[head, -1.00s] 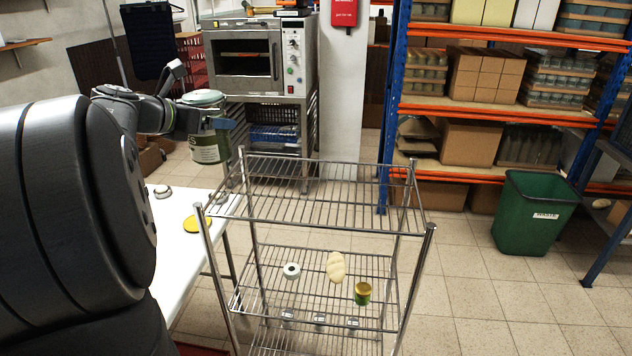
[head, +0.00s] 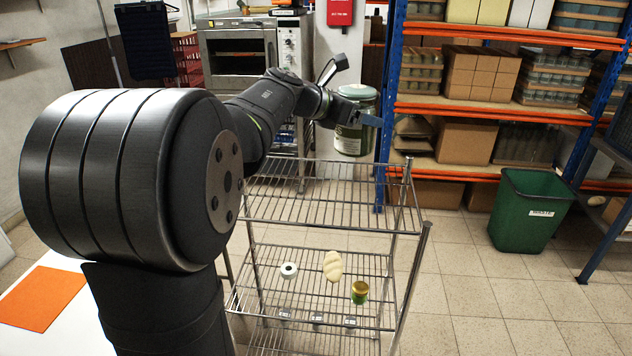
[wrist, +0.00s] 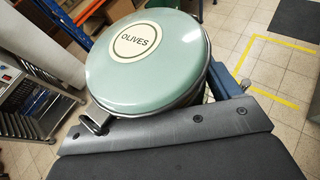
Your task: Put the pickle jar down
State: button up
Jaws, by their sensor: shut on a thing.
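My gripper (head: 350,119) is shut on a large green jar (head: 352,142) with a pale green lid, held upright. In the wrist view the jar's lid (wrist: 145,58) reads "OLIVES"; no pickle label shows. In the head view the jar appears just above the far right part of the wire rack's top shelf (head: 320,205). Its base does not visibly touch the shelf. The exact gap and depth cannot be told. That top shelf is bare.
The rack's middle shelf holds a white roll (head: 289,270), a pale lumpy item (head: 333,266) and a small green-gold tin (head: 360,292). An orange mat (head: 42,298) lies on the white table at left. A green waste bin (head: 530,210) and blue-orange shelving (head: 490,115) stand right.

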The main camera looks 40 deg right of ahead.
aim_at(372, 113)
jog(key=shift+s+d+r+m, duration=0.15)
jog(key=shift+s+d+m, duration=0.15)
jog(key=shift+s+d, duration=0.9)
notch_tip(372, 113, down, 4)
jog(key=shift+a+r, duration=0.1)
jog(key=shift+w+f, duration=0.15)
jog(key=shift+f, duration=0.5)
jog(key=shift+w+a+f, duration=0.35)
jog(key=shift+w+f, duration=1.45)
jog(key=shift+w, duration=0.05)
jog(key=shift+w+a+f, duration=0.35)
jog(key=shift+w+f, duration=1.5)
jog(key=shift+w, duration=0.05)
jog(key=shift+w+a+f, duration=0.35)
jog(key=shift+w+f, duration=1.45)
jog(key=shift+w, duration=0.05)
jog(key=shift+f, duration=0.1)
jog(key=o, duration=2)
jog(key=shift+f, duration=0.2)
jog(key=shift+c, duration=0.2)
jog(key=shift+r, duration=0.2)
jog(key=v, duration=1.2)
